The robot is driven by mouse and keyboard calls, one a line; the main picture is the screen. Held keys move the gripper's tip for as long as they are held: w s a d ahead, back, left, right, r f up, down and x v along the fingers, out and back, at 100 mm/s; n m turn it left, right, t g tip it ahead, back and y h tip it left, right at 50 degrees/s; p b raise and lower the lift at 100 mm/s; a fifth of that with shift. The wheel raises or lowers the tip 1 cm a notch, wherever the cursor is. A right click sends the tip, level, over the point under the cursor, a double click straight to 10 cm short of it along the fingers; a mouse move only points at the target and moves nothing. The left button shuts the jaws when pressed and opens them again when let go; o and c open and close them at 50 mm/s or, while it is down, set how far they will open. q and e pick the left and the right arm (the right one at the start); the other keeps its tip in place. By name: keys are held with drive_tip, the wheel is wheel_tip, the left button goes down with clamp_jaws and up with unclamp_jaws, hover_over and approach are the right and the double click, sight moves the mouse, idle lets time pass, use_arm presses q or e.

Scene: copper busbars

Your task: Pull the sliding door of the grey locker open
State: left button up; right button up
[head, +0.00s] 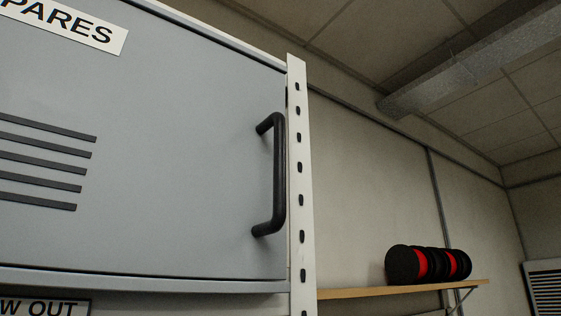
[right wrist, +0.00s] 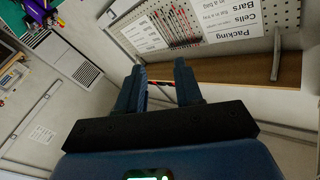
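The grey locker's door (head: 180,150) fills the left of the head view, with dark vent slots and a white label that reads "PARES" where it shows. A black bar handle (head: 279,175) stands upright near the door's right edge. The door's right edge meets a pale slotted post (head: 299,200), and no gap shows there. My right gripper (right wrist: 160,75) shows in the right wrist view with its two blue fingers apart and nothing between them. The locker does not show in that view. Neither gripper shows in the head view.
A wooden shelf (head: 345,293) with black and red spools (head: 405,265) is right of the post. In the right wrist view, a pegboard (right wrist: 215,25) with signs hangs above a wooden surface (right wrist: 235,70), and a white louvred unit (right wrist: 75,65) stands left.

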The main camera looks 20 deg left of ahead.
drive_tip(key=w+a+r+n+y, duration=0.1)
drive_tip(key=w+a+r+y, duration=0.35)
drive_tip(key=r, duration=0.65)
drive_tip(key=a+r+n+g+y, duration=0.1)
drive_tip(key=a+r+n+y, duration=0.15)
drive_tip(key=r, duration=0.75)
drive_tip(key=a+r+n+g+y, duration=0.15)
drive_tip(key=a+r, duration=0.25)
drive_tip(key=r, duration=0.5)
drive_tip(key=a+r+n+g+y, duration=0.1)
drive_tip(key=a+r, duration=0.2)
drive_tip(key=r, duration=0.7)
drive_tip(key=s+a+r+n+g+y, duration=0.25)
drive_tip(key=s+r, duration=0.35)
drive_tip(key=r, duration=0.5)
drive_tip(key=n+g+p, duration=0.4)
drive_tip(key=n+p, duration=0.1)
drive_tip(key=n, duration=0.1)
approach(283, 162)
drive_tip(key=x, duration=0.8)
drive_tip(key=shift+w+a+r, duration=0.1)
drive_tip(key=shift+a+r, duration=0.1)
drive_tip(key=shift+r, duration=0.05)
drive_tip(key=shift+p+x, duration=0.5)
drive_tip(key=shift+x, duration=0.4)
drive_tip(key=shift+w+a+f, duration=0.15)
drive_tip(key=shift+a+f, duration=0.05)
